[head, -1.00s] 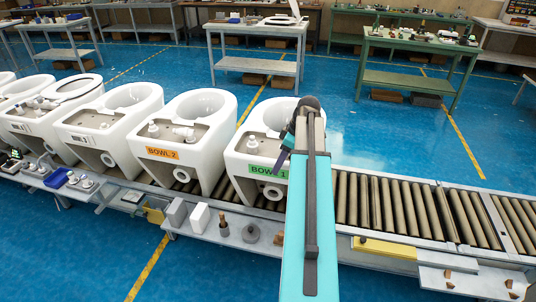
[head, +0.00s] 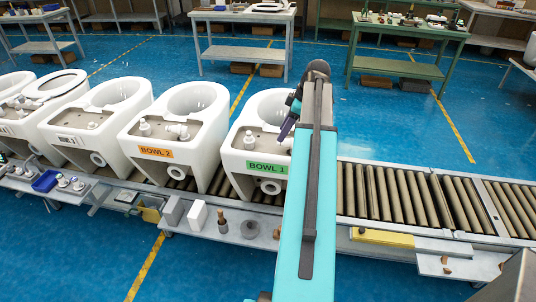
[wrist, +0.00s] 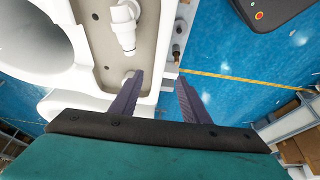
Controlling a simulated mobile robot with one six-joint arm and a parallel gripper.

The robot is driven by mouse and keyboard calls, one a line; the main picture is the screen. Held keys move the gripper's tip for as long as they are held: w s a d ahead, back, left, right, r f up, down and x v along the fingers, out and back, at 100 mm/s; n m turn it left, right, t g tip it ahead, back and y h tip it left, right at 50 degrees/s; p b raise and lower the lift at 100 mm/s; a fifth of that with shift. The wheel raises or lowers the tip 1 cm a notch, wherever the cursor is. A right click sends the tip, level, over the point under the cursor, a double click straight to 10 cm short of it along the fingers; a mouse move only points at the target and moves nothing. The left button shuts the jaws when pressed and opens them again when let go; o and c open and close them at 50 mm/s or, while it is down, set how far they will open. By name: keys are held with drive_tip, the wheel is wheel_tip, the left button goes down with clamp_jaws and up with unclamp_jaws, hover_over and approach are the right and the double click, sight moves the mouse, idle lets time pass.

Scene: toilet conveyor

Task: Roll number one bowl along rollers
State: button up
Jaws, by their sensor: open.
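Bowl 1 (head: 240,150), a white toilet bowl with a green label (head: 267,168), stands upright on the roller conveyor (head: 400,200) in the head view. My arm hides part of its right side. My gripper (wrist: 160,85) is open in the wrist view, its two dark fingers apart over the bowl's edge. The left finger overlaps the bowl's beige rear deck (wrist: 120,40) and the right finger is over the outer side. I cannot tell whether either finger touches it. In the head view my gripper (head: 287,128) shows partly beside the bowl's right side.
Bowl 2 (head: 140,125), with an orange label, stands close to the left of bowl 1, with more bowls beyond. The rollers to the right of my arm are empty. A side ledge (head: 240,228) in front carries small parts and white blocks. Work tables (head: 245,18) stand behind.

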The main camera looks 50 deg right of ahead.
sight(269, 155)
drive_tip(key=shift+w+f, duration=0.1)
drive_tip(key=shift+p+x, duration=2.1)
drive_tip(key=shift+x, duration=4.75)
clamp_jaws()
